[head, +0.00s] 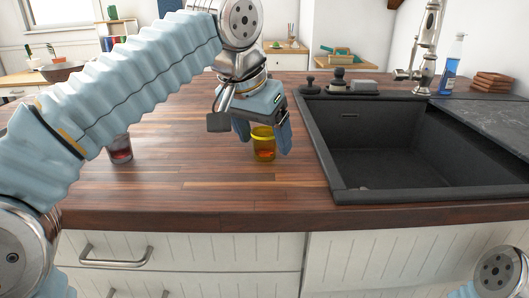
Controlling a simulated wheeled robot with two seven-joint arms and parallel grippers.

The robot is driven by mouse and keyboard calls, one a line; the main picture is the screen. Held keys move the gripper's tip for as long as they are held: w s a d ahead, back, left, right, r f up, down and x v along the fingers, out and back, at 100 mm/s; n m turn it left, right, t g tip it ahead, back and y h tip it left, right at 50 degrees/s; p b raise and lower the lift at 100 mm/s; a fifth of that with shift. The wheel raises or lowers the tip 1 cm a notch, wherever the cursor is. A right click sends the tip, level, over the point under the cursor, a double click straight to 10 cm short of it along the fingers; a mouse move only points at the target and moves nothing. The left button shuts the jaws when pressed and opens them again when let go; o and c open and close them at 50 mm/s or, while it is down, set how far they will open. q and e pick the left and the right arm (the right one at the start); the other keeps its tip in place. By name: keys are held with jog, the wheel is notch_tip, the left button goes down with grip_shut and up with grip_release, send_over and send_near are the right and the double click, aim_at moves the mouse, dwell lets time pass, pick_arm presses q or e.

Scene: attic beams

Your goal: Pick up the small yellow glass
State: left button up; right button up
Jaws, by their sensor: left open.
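The small yellow glass (264,146) stands upright on the wooden counter, left of the sink, with something reddish-orange showing in its lower part. My left gripper (266,136) is open, just above and around the glass. One finger shows on each side of it, and I cannot tell whether they touch it. The glass's rim is partly close under the gripper body. My right gripper is out of view; only a bit of my right arm shows at the bottom right corner.
A dark reddish glass (120,150) stands to the left, partly behind my left arm. The black sink (322,150) is close on the right, with a tap (428,45) and a blue bottle (452,66) behind. The counter's front middle is clear.

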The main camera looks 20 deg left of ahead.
pick_arm(q)
jog(key=shift+w+d+f, duration=0.1)
jog(key=shift+w+f, duration=0.1)
jog(key=shift+f, duration=0.3)
jog(key=shift+c, duration=0.2)
jog(key=c, duration=1)
jog(key=shift+o, duration=0.2)
jog(key=shift+r, duration=0.1)
